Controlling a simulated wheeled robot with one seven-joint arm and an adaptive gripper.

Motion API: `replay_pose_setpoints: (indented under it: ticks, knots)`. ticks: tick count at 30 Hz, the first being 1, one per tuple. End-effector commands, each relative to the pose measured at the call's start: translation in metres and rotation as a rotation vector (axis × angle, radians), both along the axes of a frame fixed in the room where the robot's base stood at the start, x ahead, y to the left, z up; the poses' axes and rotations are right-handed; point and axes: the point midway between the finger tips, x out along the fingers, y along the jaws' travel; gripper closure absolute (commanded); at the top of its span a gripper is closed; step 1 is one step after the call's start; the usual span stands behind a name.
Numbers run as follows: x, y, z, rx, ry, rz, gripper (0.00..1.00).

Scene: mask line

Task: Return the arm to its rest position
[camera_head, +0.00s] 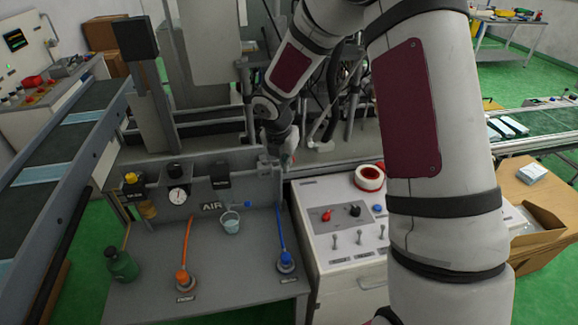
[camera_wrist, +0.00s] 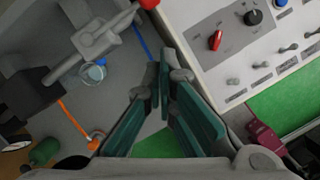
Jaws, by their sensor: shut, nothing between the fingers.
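My gripper (camera_wrist: 162,75) is shut and empty in the wrist view, its green-padded fingers meeting at their tips. Behind the fingers, a grey air bench and a control panel appear below. In the head view my arm reaches in from the right and bends down over the back of the grey air bench (camera_head: 240,270). The end of the arm is near the bench's back rail, and the fingers are hard to make out there.
A clear cup (camera_head: 230,222), green bottle (camera_head: 121,265), gauge (camera_head: 177,196) and orange and blue hoses are on the bench. A conveyor (camera_head: 45,165) runs along the left.

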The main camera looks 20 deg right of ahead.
Motion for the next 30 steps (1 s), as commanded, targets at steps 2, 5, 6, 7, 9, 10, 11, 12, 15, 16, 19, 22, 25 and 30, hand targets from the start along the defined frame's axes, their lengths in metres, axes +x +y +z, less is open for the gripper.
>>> replay_pose_setpoints:
  ticks: [2,5,6,7,9,10,11,12,15,16,19,22,25,30]
  knots:
    - [-0.003,0.003,0.014,0.001,-0.001,0.001,1.00]
    - [-0.009,0.005,0.033,0.001,-0.001,0.001,1.00]
    - [-0.011,0.005,0.040,0.001,0.001,-0.001,1.00]
    - [-0.012,0.006,0.044,0.001,0.001,0.000,1.00]
    - [-0.015,0.008,0.053,0.001,0.002,0.001,1.00]
    - [-0.016,0.008,0.056,0.000,0.002,0.001,1.00]
    - [-0.017,0.008,0.059,0.000,0.002,0.001,1.00]
    - [-0.018,0.009,0.062,0.001,0.003,0.001,1.00]
    - [-0.020,0.009,0.067,0.002,0.004,0.002,1.00]
    - [-0.020,0.010,0.068,0.002,0.004,0.002,1.00]
    - [-0.021,0.010,0.069,0.001,0.004,-0.001,1.00]
    - [-0.025,0.010,0.077,0.003,-0.010,-0.042,1.00]
    - [-0.037,0.010,0.098,0.013,-0.049,-0.157,1.00]
    - [-0.076,0.012,0.148,0.069,-0.162,-0.498,1.00]
